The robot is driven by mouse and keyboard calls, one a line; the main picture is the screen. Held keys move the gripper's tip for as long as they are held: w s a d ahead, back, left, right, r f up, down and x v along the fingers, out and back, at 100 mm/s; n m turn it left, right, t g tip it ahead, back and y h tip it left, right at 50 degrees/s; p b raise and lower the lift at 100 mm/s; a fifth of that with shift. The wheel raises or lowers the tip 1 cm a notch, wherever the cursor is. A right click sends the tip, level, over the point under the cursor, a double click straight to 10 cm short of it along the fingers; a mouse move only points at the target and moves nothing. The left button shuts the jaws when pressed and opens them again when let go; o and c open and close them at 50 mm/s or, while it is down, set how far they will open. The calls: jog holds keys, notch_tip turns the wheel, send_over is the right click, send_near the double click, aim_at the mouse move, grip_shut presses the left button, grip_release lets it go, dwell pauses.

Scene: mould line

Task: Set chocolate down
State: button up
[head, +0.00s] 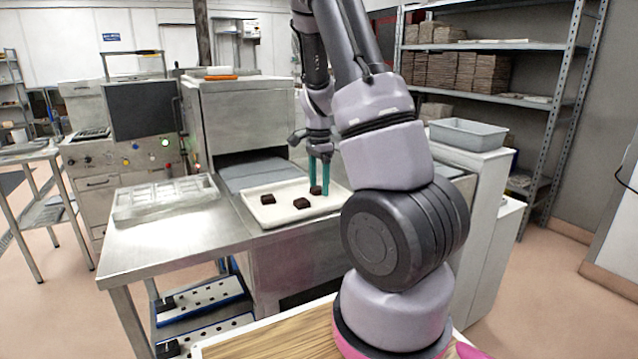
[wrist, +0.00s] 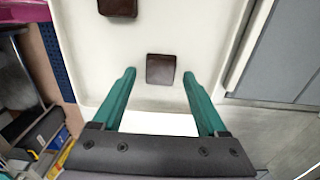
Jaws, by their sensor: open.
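My gripper (head: 319,176) is low over the white tray (head: 277,221), near its right part. Its green fingers are open in the wrist view (wrist: 160,84), and a dark brown chocolate (wrist: 160,69) lies on the tray between and just beyond the fingertips, apart from both. The same chocolate shows in the head view (head: 316,190) beside the fingers. Two other chocolates lie on the tray in the head view, one at the left (head: 268,199) and one at the front (head: 302,203). One of these shows at the top of the wrist view (wrist: 117,7).
A pale mould tray (head: 165,197) lies on the steel table (head: 200,245) left of the white tray. A steel machine with an opening (head: 245,115) stands behind. A grey bin (head: 468,134) sits on a white cabinet at the right. The table's front left is clear.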

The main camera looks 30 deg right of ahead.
aim_at(319, 188)
notch_tip(319, 188, up, 12)
jog(key=s+a+r+n+t+y, duration=0.1)
jog(key=s+a+r+n+t, duration=0.2)
jog(key=s+a+r+n, duration=0.3)
jog(key=s+a+r+n+t+y, duration=0.1)
jog(key=s+a+r+n+t, duration=0.3)
jog(key=s, duration=1)
jog(key=a+r+n, duration=0.3)
jog(key=a+r, duration=0.1)
jog(key=shift+a+r, duration=0.15)
jog(key=shift+r, duration=0.1)
jog(key=shift+s, duration=0.1)
